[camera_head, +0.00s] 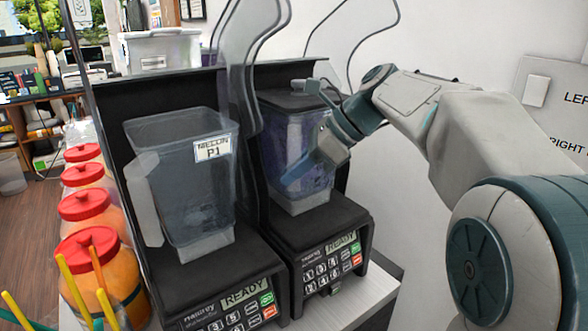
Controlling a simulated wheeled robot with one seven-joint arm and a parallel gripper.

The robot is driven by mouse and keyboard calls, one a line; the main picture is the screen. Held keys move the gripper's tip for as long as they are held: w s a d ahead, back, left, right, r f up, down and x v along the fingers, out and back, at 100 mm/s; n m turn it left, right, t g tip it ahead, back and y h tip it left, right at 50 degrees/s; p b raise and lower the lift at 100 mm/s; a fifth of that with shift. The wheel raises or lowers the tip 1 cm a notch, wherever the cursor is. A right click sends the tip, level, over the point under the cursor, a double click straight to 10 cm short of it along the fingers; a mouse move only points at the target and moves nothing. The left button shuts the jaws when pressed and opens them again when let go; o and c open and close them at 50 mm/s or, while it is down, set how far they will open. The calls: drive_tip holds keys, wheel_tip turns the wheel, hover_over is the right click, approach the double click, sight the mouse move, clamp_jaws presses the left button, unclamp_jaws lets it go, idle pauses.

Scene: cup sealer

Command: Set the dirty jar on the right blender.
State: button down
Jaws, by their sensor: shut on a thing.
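The right blender (324,218) stands beside the left one, its panel reading READY. A see-through jar with a purple tint and a dark lid (291,101) is at the right blender, upright over its base; this looks like the dirty jar (284,150). I cannot tell whether its foot rests fully on the base. My gripper (300,178) reaches in from the right and is shut at the jar's right side, where the handle would be; the grip itself is partly hidden.
The left blender (205,283) carries a clear, lidless jar labelled MELON P1 (185,185). Raised clear covers (243,55) stand over both blenders. Red-lidded containers (88,220) line the left side. A white wall with a switch (536,90) is at right.

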idle(0.4)
drive_tip(key=c, duration=1.3)
unclamp_jaws()
drive_tip(key=shift+f, duration=0.25)
drive_tip(key=v, duration=1.4)
drive_tip(key=shift+a, duration=0.1)
drive_tip(key=s+d+f+n+t+h, duration=0.1)
drive_tip(key=s+f+n+h, duration=0.2)
drive_tip(key=s+f+n, duration=0.3)
drive_tip(key=s+d+f+n+h, duration=0.1)
drive_tip(key=s+f+n+h, duration=0.2)
drive_tip(key=f, duration=0.9)
drive_tip(key=s+d+f+n+t+h, duration=0.1)
drive_tip(key=s+f+n+h, duration=0.2)
drive_tip(key=s+f+n, duration=0.6)
drive_tip(key=shift+d+f+n+t, duration=0.3)
drive_tip(key=shift+d+f+n, duration=0.1)
drive_tip(key=shift+n, duration=0.3)
